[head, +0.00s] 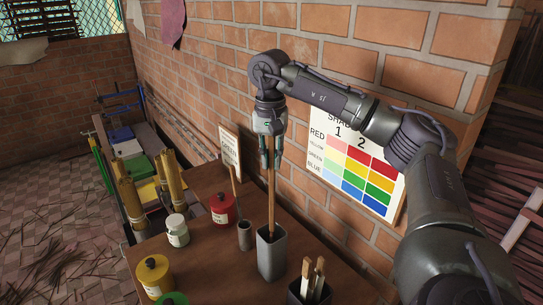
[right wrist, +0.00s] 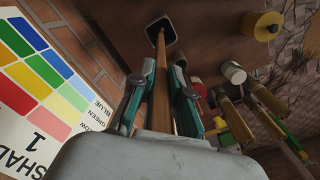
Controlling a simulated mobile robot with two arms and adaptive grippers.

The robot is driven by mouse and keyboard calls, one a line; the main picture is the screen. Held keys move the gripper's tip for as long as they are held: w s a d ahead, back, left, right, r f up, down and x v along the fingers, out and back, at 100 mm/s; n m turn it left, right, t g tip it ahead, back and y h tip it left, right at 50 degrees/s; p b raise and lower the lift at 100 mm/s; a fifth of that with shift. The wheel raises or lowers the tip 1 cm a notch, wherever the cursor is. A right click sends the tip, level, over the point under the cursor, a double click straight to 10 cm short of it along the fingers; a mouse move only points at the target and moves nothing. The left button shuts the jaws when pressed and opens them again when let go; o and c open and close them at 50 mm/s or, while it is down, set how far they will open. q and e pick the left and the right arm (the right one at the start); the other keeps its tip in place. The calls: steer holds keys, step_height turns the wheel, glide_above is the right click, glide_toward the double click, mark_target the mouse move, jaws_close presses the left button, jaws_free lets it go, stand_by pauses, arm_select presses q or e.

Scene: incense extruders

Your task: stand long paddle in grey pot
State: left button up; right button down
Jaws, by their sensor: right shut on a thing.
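My right gripper (head: 270,160) is shut on the long paddle (head: 271,198), a thin wooden stick held upright below the fingers. Its lower end meets the mouth of the tall grey pot (head: 271,259) on the brown table; how deep it reaches inside is hidden. In the right wrist view the paddle (right wrist: 160,90) runs between the fingers (right wrist: 165,100) towards the dark square opening of the grey pot (right wrist: 161,29). My left gripper is not in view.
A small grey holder (head: 245,237) with a thin stick stands left of the pot. A dark holder (head: 296,296) with several sticks stands in front. Red (head: 222,209), white (head: 177,231) and yellow jars (head: 154,276) are left. The brick wall (head: 335,190) with a colour chart (head: 357,165) is close behind.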

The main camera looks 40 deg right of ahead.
steer(key=c, duration=1.1)
jaws_free()
steer(key=shift+o, duration=0.2)
step_height(320, 180, up, 12)
steer(key=shift+w, duration=0.1)
steer(key=shift+f, duration=0.1)
stand_by(0.5)
